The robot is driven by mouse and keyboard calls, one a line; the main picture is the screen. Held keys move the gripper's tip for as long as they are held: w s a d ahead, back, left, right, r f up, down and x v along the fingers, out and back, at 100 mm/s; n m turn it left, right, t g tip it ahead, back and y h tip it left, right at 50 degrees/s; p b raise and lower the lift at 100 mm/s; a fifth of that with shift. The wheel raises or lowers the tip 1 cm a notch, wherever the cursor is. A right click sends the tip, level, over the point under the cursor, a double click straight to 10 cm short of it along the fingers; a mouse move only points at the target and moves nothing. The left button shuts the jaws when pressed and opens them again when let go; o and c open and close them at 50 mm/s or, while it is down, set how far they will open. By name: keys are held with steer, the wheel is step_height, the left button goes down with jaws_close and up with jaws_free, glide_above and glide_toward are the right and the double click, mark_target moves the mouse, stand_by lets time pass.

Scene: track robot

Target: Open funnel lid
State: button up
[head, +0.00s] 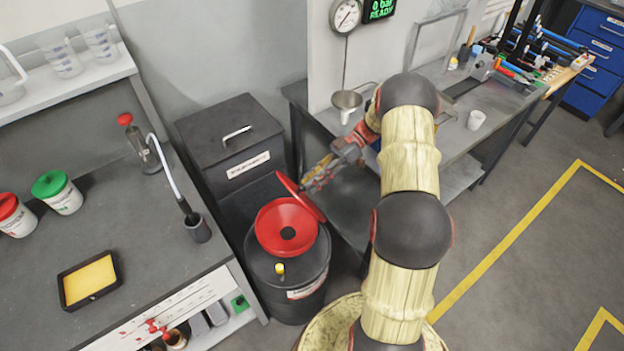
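A red funnel (268,229) with a dark hole in its middle sits on top of a black drum (318,262). Its red lid (289,188) is tilted up at the funnel's upper right edge, so the inside of the funnel shows. My gripper (310,187) is at the lid's right side, close against it or touching it. The fingertips are small and partly merge with the lid, so whether they are open or shut on it cannot be told.
A black lidded bin (232,140) stands behind the drum. A grey bench (150,235) with a yellow-filled tray (90,280) is at left. A workbench (460,130) with a metal funnel (347,99) stands behind my arm. Open floor (540,270) lies at right.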

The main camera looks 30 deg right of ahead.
steer(key=shift+o, duration=1.3)
steer(key=shift+r, duration=0.15)
step_height(320, 180, up, 10)
